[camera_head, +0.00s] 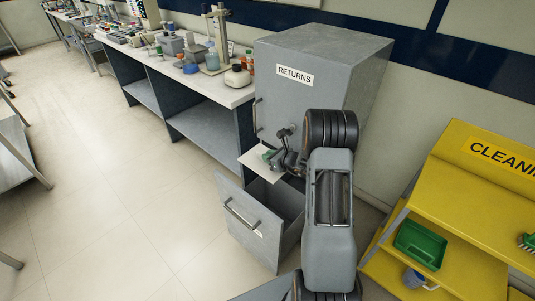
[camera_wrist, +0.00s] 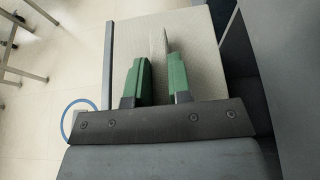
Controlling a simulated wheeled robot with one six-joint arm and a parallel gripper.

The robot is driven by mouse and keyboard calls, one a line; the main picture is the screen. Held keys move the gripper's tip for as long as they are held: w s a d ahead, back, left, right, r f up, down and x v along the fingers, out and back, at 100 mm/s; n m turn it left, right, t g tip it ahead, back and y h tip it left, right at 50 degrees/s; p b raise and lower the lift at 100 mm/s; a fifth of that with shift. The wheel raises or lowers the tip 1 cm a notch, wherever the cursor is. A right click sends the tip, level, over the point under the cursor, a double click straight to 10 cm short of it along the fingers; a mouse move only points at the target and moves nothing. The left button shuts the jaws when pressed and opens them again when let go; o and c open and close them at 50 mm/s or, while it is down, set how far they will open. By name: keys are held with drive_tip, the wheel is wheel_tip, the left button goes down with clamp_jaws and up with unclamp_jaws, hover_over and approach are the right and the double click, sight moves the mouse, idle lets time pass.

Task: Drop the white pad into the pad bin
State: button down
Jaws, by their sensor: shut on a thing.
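My gripper (camera_head: 269,156) has green fingers and is shut on the white pad (camera_head: 255,165), a flat pale square. In the wrist view the fingers (camera_wrist: 159,62) close on a thin upright part in the middle of the pad (camera_wrist: 200,35), and the flat face spreads out beyond them. The pad is held above an open grey drawer (camera_head: 240,222) at the foot of the grey cabinet. The drawer's front carries a small label too small to read, so I cannot tell if it is the pad bin. My arm hides part of the drawer.
The grey cabinet (camera_head: 325,65) marked RETURNS stands just behind the pad. A long bench (camera_head: 225,95) with bottles and gear runs to the left. A yellow cleaning shelf (camera_head: 445,205) with a green tray (camera_head: 419,245) stands at right.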

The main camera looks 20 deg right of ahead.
drive_tip(key=shift+f+b, duration=1.35)
drive_tip(key=shift+f, duration=1.4)
drive_tip(key=c, duration=1)
unclamp_jaws()
drive_tip(key=shift+s, duration=0.1)
drive_tip(key=v, duration=1.3)
drive_tip(key=shift+s+d+r, duration=0.1)
drive_tip(key=shift+s+d, duration=0.05)
drive_tip(key=shift+s, duration=0.2)
